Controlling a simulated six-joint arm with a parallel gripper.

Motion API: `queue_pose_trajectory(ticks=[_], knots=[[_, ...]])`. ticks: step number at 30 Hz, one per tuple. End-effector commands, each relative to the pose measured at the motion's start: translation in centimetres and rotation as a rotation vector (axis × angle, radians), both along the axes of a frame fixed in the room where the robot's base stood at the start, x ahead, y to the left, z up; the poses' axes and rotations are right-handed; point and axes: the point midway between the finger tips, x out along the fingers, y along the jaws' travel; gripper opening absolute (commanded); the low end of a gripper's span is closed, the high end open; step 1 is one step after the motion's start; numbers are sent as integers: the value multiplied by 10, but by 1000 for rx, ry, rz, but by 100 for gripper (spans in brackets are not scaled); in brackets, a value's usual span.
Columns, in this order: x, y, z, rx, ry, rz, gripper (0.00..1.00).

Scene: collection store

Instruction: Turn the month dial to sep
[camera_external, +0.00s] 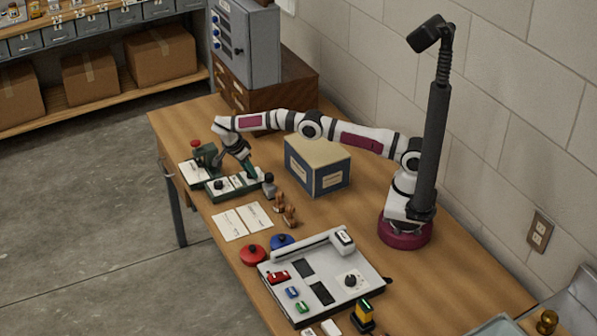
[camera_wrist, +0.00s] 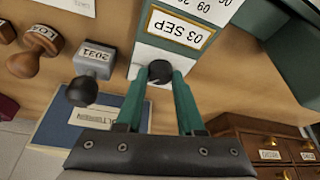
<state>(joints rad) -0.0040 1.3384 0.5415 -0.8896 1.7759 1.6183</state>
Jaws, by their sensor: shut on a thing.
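The dater (camera_external: 236,184) is a long green device with white panels near the far end of the table. In the wrist view its yellow-framed window (camera_wrist: 180,27) reads "03 SEP". A black round dial knob (camera_wrist: 159,70) stands on the white panel just below the window. My gripper (camera_wrist: 161,80) has its two green fingers on either side of this knob, shut on it. In the external view my gripper (camera_external: 250,172) reaches down at the dater and hides this knob. Another black knob (camera_external: 218,184) shows to its left.
A grey "2031" stamp (camera_wrist: 94,60) with a black handle and wooden stamps (camera_wrist: 37,50) stand close beside the dater. A blue box (camera_external: 318,172) stands under my arm. White cards (camera_external: 243,220) lie in front. A switch panel (camera_external: 325,275) is nearer.

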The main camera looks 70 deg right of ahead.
Motion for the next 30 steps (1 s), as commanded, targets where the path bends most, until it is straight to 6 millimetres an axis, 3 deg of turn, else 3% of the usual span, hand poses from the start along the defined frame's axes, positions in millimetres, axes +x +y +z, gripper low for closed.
queue_pose_trajectory(ticks=[4,5,9,20,25,30], knots=[[-1,2,-2,4,3,1,0],[-1,2,-2,4,4,2,41],[0,1,-1,2,2,2,66],[0,0,5,1,-1,1,67],[1,1,40,2,-3,2,67],[-24,-29,64,2,1,-2,67]])
